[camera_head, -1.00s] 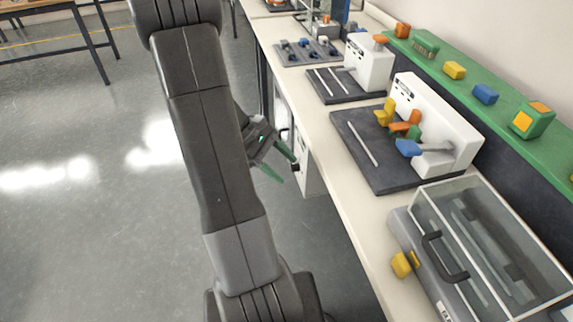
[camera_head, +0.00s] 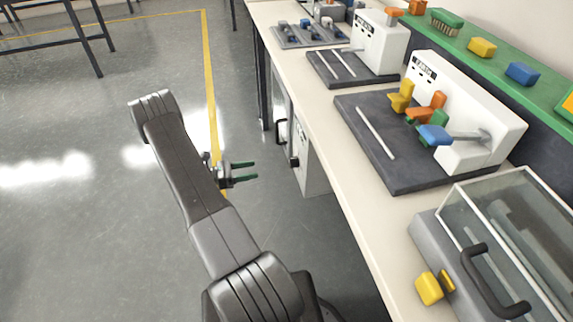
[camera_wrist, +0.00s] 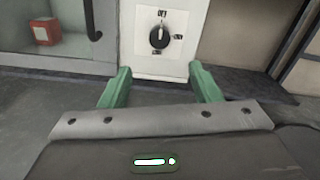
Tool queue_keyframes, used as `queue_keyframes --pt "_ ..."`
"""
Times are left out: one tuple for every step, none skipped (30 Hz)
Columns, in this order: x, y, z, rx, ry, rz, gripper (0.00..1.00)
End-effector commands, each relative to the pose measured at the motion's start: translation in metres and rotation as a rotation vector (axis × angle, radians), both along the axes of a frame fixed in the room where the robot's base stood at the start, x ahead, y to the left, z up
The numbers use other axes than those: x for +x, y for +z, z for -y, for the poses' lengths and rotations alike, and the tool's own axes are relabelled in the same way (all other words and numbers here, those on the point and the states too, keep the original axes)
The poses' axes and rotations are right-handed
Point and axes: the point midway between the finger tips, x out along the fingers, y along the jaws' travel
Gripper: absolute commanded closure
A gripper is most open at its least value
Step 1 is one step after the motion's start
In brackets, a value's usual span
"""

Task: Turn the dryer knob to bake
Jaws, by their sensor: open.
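The dryer knob (camera_wrist: 159,37) is round and black with a white pointer mark, on a white panel ahead in the wrist view. The pointer looks roughly upright; the small labels around it are too blurred to read. In the head view the knob (camera_head: 294,162) is a dark spot on the dryer (camera_head: 312,165) front below the bench. My gripper (camera_head: 255,170) is open and empty, its green fingers directed at the dryer front with a gap between. In the wrist view my gripper (camera_wrist: 158,68) has its fingers spread below the knob, not touching it.
A glazed door (camera_wrist: 65,25) with a black handle (camera_wrist: 92,20) is left of the knob; a red box (camera_wrist: 45,32) shows behind its glass. The bench top (camera_head: 335,165) overhangs above, carrying several devices. Open floor lies left of my arm.

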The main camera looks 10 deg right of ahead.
Motion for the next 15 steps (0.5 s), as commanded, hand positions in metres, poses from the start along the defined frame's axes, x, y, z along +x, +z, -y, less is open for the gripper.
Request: queue_keyframes --pt "0.001 -0.003 0.001 -0.005 0.003 -0.003 0.43" --pt "0.001 -0.003 0.002 -0.005 0.004 -0.004 0.43" --pt "0.001 -0.003 0.006 -0.006 0.003 -0.004 0.43" --pt "0.001 -0.003 0.009 -0.006 0.002 -0.005 0.43" --pt "0.001 -0.002 0.013 -0.006 0.002 -0.005 0.43" --pt "0.001 -0.002 0.019 -0.006 0.001 -0.005 0.43" --pt "0.001 -0.002 0.024 -0.005 0.0 -0.004 0.43" --pt "0.001 -0.002 0.03 -0.005 -0.001 -0.004 0.43" --pt "0.001 -0.002 0.038 -0.005 -0.001 -0.004 0.43" --pt "0.001 -0.003 0.045 -0.006 -0.002 -0.004 0.43" --pt "0.001 -0.003 0.052 -0.004 -0.001 -0.004 0.43" --pt "0.001 -0.003 0.061 -0.004 -0.002 -0.004 0.43" --pt "0.002 -0.003 0.067 -0.004 -0.001 -0.004 0.43" --pt "0.002 -0.003 0.074 -0.005 -0.002 -0.005 0.43" --pt "0.002 -0.003 0.082 -0.005 -0.001 -0.005 0.43"
